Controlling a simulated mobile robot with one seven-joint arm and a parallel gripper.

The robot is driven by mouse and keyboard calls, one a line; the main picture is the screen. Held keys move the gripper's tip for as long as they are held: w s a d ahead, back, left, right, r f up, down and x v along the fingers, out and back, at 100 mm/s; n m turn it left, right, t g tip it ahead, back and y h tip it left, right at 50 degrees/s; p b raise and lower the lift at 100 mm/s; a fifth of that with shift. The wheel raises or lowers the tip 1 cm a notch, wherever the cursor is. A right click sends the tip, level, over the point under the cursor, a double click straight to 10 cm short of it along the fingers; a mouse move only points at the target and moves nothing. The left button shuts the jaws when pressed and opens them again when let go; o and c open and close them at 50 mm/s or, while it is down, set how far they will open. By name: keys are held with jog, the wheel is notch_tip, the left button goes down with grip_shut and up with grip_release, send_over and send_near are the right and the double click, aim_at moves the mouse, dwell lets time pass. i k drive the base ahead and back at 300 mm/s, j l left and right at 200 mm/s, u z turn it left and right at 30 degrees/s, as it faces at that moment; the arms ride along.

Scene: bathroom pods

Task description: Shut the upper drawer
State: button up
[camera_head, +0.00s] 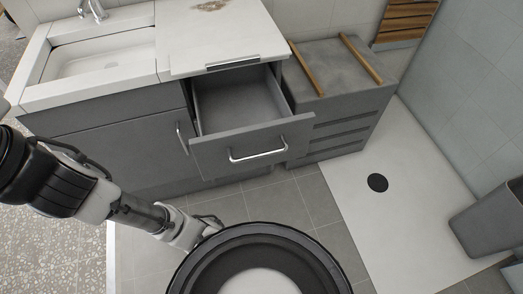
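The upper drawer (252,138) is pulled out from the grey cabinet under the white counter. Its grey front carries a silver bar handle (258,155), and its inside looks empty. My arm reaches in from the left edge. My gripper (207,228) is at the arm's lower end, in front of the cabinet, below and left of the drawer handle and apart from it. Its fingers are too small and partly hidden near my round black body part to tell whether they are open or shut.
A cabinet door (125,150) with a vertical handle is left of the drawer. A sink (90,58) is at upper left. A grey unit with wooden rails (355,58) stands right of the drawer. A grey bin (490,222) is at far right. Tiled floor before the drawer is clear.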

aim_at(246, 121)
jog(key=k+j+z, duration=0.1)
jog(key=j, duration=0.35)
jog(key=k+j+z, duration=0.15)
jog(key=j, duration=0.3)
jog(key=j+z, duration=0.1)
jog(key=j, duration=0.35)
jog(key=k+j+z, duration=0.1)
jog(key=j, duration=0.3)
jog(key=k+j+z, duration=0.15)
jog(key=j, duration=0.25)
jog(key=k+j+z, duration=0.1)
jog(key=k+j, duration=0.15)
jog(key=i+l, duration=0.15)
jog(key=l, duration=0.15)
jog(key=i+l, duration=0.15)
jog(key=l, duration=0.15)
jog(key=i+l, duration=0.2)
jog(key=l, duration=0.1)
